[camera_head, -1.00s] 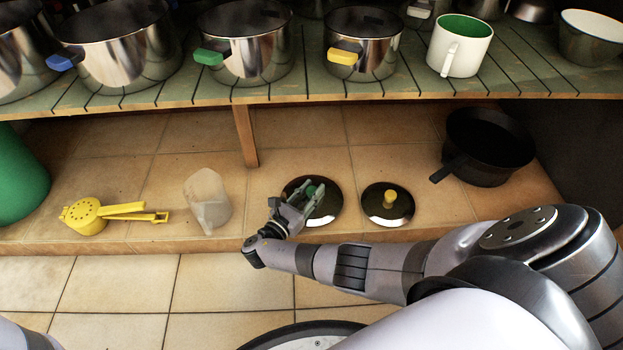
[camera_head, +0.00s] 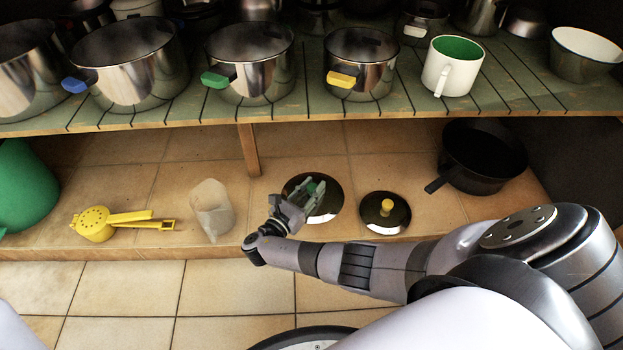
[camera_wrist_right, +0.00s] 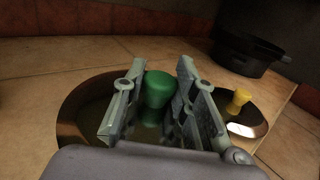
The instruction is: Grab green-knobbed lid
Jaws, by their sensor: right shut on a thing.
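The green-knobbed lid (camera_head: 332,207) lies on the tiled lower shelf, a dark shiny disc with a light rim. My right gripper (camera_head: 314,187) is over it and shut on its green knob, which the fingers mostly hide in the head view. In the right wrist view the green knob (camera_wrist_right: 157,88) stands between the two fingers (camera_wrist_right: 160,72), nearer the left one, and the lid's dark disc (camera_wrist_right: 75,108) shows around them. The lid appears to rest on the tiles. My left gripper is not in view.
A yellow-knobbed lid (camera_head: 376,214) lies just right. A black pan (camera_head: 482,160) stands farther right. A translucent jug (camera_head: 211,208) and a yellow press (camera_head: 95,224) are to the left. The green slatted shelf (camera_head: 310,108) above carries pots and a mug (camera_head: 450,72).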

